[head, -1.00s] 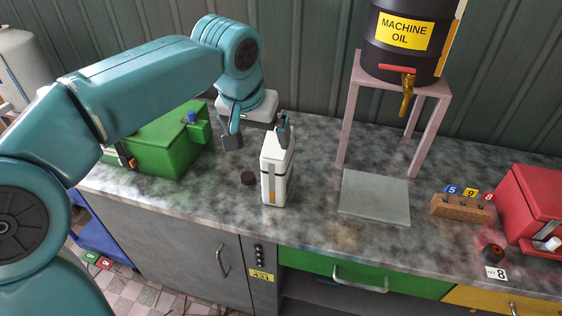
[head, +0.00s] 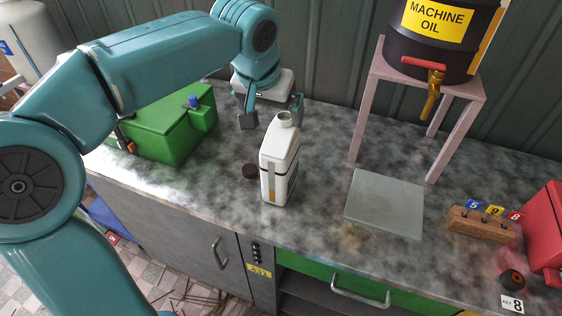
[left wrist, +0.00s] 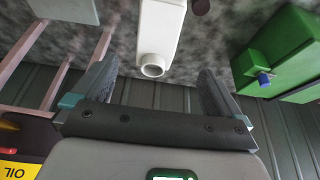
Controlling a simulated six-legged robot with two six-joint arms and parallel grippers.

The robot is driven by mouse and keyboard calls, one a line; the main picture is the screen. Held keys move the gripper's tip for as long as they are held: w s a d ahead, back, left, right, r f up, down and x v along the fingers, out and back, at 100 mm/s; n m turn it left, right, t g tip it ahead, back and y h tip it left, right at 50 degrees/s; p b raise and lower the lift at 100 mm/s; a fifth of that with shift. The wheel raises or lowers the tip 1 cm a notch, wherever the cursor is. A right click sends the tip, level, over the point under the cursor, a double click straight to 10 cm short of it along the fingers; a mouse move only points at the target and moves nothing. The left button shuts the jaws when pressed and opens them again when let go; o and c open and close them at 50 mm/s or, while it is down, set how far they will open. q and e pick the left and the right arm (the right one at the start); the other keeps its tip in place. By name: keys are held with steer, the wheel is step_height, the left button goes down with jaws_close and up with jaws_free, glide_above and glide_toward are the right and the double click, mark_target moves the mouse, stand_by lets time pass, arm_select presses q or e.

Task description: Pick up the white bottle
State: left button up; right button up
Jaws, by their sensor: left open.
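The white bottle (head: 280,165) stands upright and uncapped on the counter, near its front edge, in the middle of the head view. My left gripper (head: 272,114) is open behind the bottle's top, with one finger to the left and the other just right of the neck in the picture. In the left wrist view the bottle (left wrist: 160,30) shows with its round mouth toward the gap between the open fingers of my left gripper (left wrist: 157,85). The bottle is not held. My right gripper is not in view.
A dark cap (head: 250,171) lies left of the bottle. A green box (head: 165,130) is at left. A grey plate (head: 385,204) and a pink stand (head: 365,110) with a machine oil drum (head: 440,40) are at right. A wooden block (head: 481,225) stands farther right.

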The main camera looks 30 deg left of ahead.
mark_target(281, 130)
arm_select(q)
steer(key=x, duration=0.4)
steer(key=shift+w+d+f, duration=0.1)
steer(key=shift+w+d, duration=0.1)
steer(key=shift+w, duration=0.25)
steer(key=shift+f, duration=0.4)
steer(key=shift+s+a+f, duration=0.1)
steer(key=shift+s+a, duration=0.05)
steer(key=shift+s, duration=0.1)
steer(key=shift+f, duration=0.25)
steer(key=x, duration=0.4)
steer(key=shift+w+f, duration=0.2)
steer(key=shift+w, duration=0.15)
steer(key=shift+f, duration=0.2)
steer(key=shift+s, duration=0.15)
steer(key=shift+c, duration=0.7)
steer(key=shift+w+f, duration=0.1)
steer(key=shift+w, duration=0.1)
steer(key=c, duration=0.5)
steer(key=shift+s, duration=0.1)
jaws_close()
